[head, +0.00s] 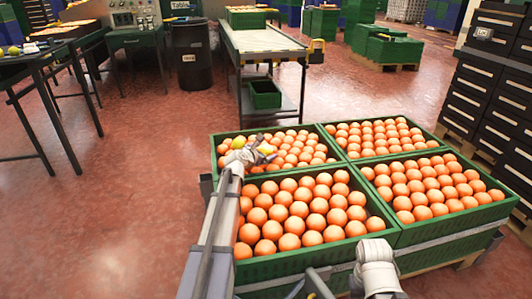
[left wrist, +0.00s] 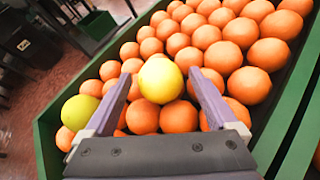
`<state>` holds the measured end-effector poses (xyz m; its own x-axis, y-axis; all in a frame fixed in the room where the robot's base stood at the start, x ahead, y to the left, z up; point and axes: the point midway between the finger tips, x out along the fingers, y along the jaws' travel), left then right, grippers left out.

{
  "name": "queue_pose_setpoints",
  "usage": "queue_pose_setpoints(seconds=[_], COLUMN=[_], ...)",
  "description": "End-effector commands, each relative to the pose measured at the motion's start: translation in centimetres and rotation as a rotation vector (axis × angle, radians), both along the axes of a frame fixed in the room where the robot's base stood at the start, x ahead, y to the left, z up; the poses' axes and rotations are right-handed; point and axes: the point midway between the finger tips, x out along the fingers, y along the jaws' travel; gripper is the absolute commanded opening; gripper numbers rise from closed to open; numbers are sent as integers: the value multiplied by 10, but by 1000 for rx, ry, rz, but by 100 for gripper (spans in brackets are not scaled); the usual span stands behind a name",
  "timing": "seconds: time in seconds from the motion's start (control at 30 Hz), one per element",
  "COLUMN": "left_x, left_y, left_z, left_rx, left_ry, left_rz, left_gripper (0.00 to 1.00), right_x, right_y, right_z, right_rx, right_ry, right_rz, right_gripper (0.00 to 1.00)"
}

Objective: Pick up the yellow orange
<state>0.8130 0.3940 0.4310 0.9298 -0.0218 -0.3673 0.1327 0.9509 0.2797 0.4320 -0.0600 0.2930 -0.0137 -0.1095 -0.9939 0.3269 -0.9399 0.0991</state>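A yellow orange (left wrist: 160,80) lies among orange ones in the back left green crate (head: 322,155). In the left wrist view it sits between the fingertips of my left gripper (left wrist: 160,76), with a gap on each side. A second yellow orange (left wrist: 80,112) lies to the left, near the crate wall, outside the left finger. In the head view my left gripper (head: 258,152) is over the back left crate, open and empty, and partly covers the fruit. My right gripper does not show.
Three more green crates full of oranges adjoin: front left (head: 392,238), front right (head: 497,211) and back right (head: 433,137). A table (head: 262,41) and a black bin (head: 190,60) stand behind. Dark drawer stacks (head: 490,85) rise at right. Red floor is open at left.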

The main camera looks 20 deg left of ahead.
Motion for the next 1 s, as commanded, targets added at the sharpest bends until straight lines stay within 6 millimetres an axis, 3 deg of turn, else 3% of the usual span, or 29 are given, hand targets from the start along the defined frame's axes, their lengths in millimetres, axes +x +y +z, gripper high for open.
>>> queue_pose_setpoints(seconds=[0.07,0.7,1.0], left_x=[0,0,0], left_y=[0,0,0], left_z=[0,0,1], left_rx=[0,0,0], left_ry=[0,0,0], left_rz=[0,0,0], left_gripper=[82,10,7], right_x=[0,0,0], right_y=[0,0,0], right_z=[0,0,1], right_rx=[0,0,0], right_ry=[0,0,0], right_rz=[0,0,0], right_gripper=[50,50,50])
